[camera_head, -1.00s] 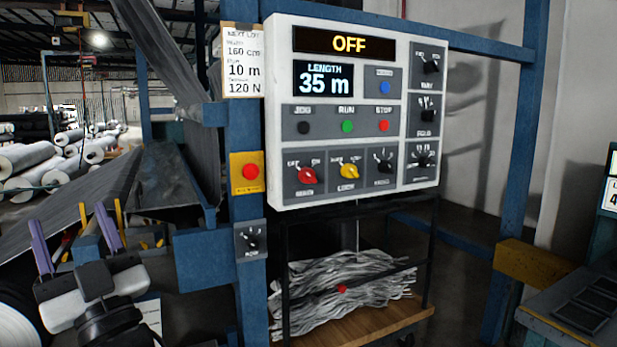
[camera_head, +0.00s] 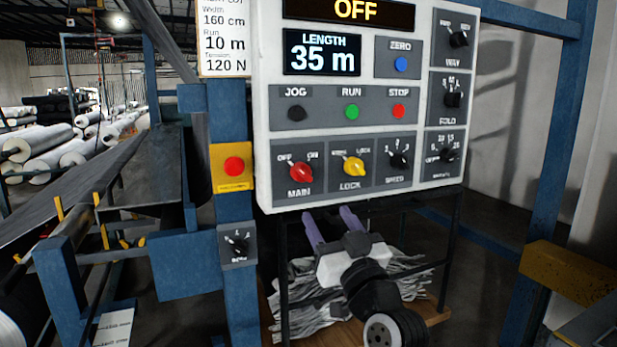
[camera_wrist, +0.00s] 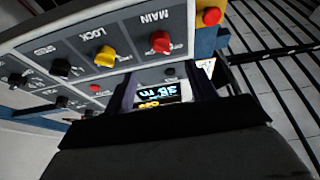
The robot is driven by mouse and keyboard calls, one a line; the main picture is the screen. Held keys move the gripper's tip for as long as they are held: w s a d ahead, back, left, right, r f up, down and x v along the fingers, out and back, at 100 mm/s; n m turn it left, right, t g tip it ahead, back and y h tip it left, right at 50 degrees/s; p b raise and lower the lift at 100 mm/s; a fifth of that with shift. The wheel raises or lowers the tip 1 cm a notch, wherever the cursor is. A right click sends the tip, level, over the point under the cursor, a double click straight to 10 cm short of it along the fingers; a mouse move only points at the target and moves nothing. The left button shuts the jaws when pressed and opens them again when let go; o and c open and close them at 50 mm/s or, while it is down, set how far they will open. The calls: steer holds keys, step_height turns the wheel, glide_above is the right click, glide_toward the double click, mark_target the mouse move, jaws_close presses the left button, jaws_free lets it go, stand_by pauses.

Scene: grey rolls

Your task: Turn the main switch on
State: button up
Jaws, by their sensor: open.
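The main switch (camera_head: 300,171) is a red rotary knob at the lower left of the white control panel (camera_head: 262,120), between OFF and ON marks. Its pointer looks turned toward OFF, and the top display (camera_head: 345,10) reads OFF. In the wrist view the red knob (camera_wrist: 160,42) shows upside down, above the space between the fingers. My gripper (camera_head: 331,226) is open and empty just below the panel's bottom edge, below and to the right of the main switch. Its two purple fingers point up. They also show in the wrist view (camera_wrist: 165,90), apart from the knob.
The yellow LOCK knob (camera_head: 354,166) and black SPEED knob (camera_head: 399,160) sit right of the main switch. A red button on a yellow plate (camera_head: 233,167) is on the blue post at left. A cart with grey strips (camera_head: 310,305) stands below the panel.

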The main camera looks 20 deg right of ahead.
mark_target(305, 178)
steer(key=p+x, duration=0.3)
steer(key=x, duration=0.9)
steer(key=c, duration=1)
